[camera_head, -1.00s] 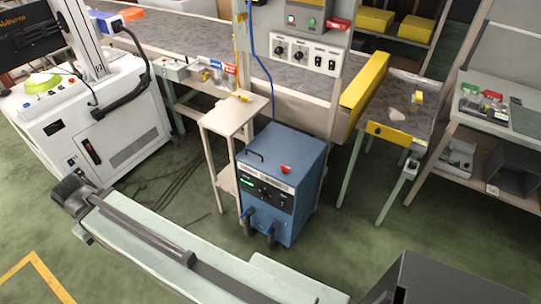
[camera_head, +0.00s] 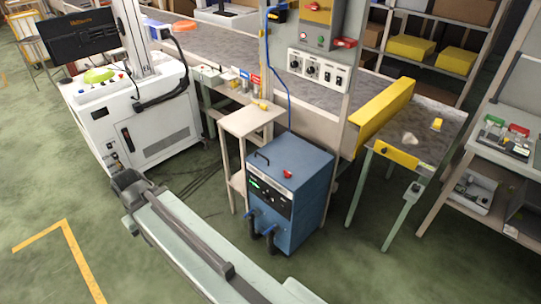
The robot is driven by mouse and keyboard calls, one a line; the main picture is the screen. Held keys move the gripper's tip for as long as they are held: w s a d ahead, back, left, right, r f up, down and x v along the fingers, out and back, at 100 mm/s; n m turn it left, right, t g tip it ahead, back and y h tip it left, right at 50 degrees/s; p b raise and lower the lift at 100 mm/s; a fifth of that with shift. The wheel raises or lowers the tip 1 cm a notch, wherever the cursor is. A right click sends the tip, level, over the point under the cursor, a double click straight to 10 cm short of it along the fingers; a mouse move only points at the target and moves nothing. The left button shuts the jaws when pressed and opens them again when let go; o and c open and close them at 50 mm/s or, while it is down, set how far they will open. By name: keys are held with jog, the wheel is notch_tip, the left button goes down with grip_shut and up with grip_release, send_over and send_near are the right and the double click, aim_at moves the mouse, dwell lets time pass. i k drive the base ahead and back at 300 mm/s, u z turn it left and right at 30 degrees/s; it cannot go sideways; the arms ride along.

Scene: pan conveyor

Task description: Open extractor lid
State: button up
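A blue box-shaped cabinet (camera_head: 308,205), which looks like the extractor, stands on the green floor near the middle of the view. Its top is flat and appears shut. A black handle (camera_head: 262,156) sits at the top's left side and a red knob (camera_head: 287,174) near its front edge. The front has a dark panel with a green light and two blue-ended dark hoses below. I cannot make out a separate lid seam. My gripper is not in view.
A small beige table (camera_head: 252,119) stands left of the cabinet. A white machine (camera_head: 130,110) is further left. A yellow-edged table (camera_head: 440,120) is at right.

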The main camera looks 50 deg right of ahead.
aim_at(287, 151)
jog(key=z, duration=0.15)
jog(key=i, duration=1)
jog(key=u, duration=0.05)
